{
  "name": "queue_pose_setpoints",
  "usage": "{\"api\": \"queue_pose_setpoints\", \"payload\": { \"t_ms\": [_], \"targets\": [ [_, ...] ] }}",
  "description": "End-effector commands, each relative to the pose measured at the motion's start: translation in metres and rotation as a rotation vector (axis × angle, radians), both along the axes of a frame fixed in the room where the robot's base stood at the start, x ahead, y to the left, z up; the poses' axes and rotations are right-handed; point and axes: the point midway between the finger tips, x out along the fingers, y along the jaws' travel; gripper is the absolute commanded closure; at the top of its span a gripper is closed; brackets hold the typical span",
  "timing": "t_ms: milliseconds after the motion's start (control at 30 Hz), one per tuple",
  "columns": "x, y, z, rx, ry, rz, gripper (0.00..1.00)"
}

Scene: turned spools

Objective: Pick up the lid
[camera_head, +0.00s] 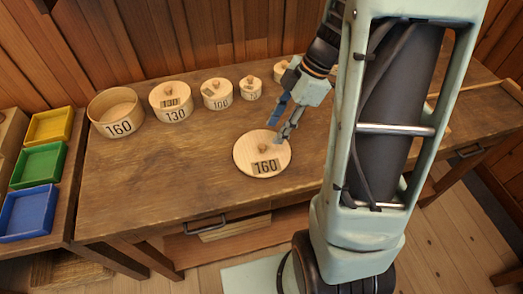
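The round wooden lid (249,160), marked 160 and with a small knob (264,148), lies flat on the wooden table. My gripper (274,131) is over the lid's upper right side, with its fingers apart and nothing seen between them. The fingertips are close to the knob; I cannot tell whether one touches the lid. An open round wooden box (118,127), marked 160, stands without a lid at the table's left.
Lidded boxes marked 130 (172,115) and 100 (218,105), and smaller ones (250,94), stand in a row behind the lid. Yellow (49,142), green (38,182) and blue (26,228) trays are at left. The table left of the lid is clear.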

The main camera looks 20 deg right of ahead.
Motion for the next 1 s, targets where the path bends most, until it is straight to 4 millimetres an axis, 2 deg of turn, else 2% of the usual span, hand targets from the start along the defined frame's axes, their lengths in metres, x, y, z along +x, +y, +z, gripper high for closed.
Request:
{"api": "queue_pose_setpoints", "payload": {
  "t_ms": [100,333,633,933,1000],
  "targets": [
    [0.0,0.007,-0.015,0.001,0.003,0.0,0.63],
    [0.003,0.015,-0.029,-0.001,0.002,-0.001,0.63],
    [0.008,0.032,-0.063,-0.001,0.002,-0.001,0.63],
    [0.008,0.034,-0.068,-0.001,-0.002,-0.004,0.63],
    [0.008,0.034,-0.068,-0.001,-0.002,-0.004,0.7]
  ]
}}
